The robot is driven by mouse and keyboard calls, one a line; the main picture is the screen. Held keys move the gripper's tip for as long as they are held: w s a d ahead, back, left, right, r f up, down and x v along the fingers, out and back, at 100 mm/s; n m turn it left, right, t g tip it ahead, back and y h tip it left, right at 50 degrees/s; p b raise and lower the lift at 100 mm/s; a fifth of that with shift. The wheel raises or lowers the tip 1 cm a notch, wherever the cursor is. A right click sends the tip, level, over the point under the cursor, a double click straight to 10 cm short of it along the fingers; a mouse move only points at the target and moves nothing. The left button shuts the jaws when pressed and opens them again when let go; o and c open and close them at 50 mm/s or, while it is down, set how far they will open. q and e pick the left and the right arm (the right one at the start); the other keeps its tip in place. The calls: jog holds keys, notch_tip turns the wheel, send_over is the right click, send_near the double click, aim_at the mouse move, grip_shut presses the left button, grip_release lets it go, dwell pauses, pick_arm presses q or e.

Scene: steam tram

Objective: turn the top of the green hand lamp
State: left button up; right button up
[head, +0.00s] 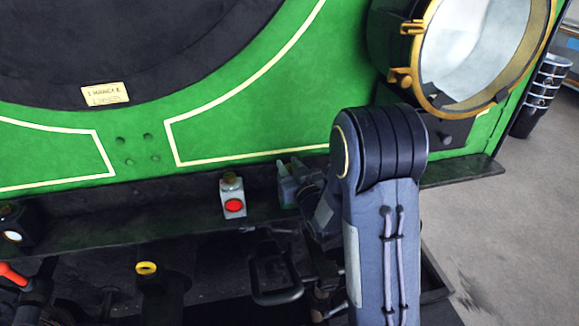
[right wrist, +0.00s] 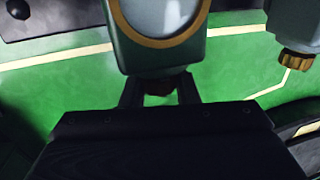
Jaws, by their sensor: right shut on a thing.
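The green hand lamp (head: 286,192) stands on the dark ledge below the green front, largely hidden in the head view by my right arm. In the right wrist view, the lamp (right wrist: 130,52) appears upside down, with a brass ring around its pale lens. Its small dark brown top (right wrist: 157,87) is between the two fingers of my right gripper (right wrist: 160,94), which is shut on it. The exact contact is dim. My left gripper is not in view.
A grey lamp with a red lens (head: 233,207) stands left of the green lamp; its brass cap (right wrist: 296,60) shows in the right wrist view. A large brass-rimmed headlamp (head: 400,76) is above my right arm. A black coupling loop (head: 277,297) hangs below the ledge.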

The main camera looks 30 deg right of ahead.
jog(key=m+h+b, duration=0.1)
jog(key=h, duration=0.1)
jog(key=shift+a+f+m+g+h+b, duration=0.1)
jog(key=shift+f+m+g+h+b, duration=0.05)
jog(key=shift+m+g+h+b, duration=0.2)
jog(key=shift+m+h, duration=0.45)
jog(key=shift+h, duration=0.2)
jog(key=m+g+h, duration=0.1)
jog(key=h, duration=0.1)
jog(key=shift+m+g+h, duration=0.25)
jog(key=shift+m+h, duration=0.05)
jog(key=shift+m, duration=0.1)
jog(key=m+g+h, duration=0.2)
jog(key=h, duration=0.1)
jog(key=shift+r, duration=0.2)
jog(key=shift+m+g+h+p, duration=0.55)
jog(key=shift+m+g+h, duration=0.85)
jog(key=shift+f, duration=0.1)
jog(key=o, duration=1)
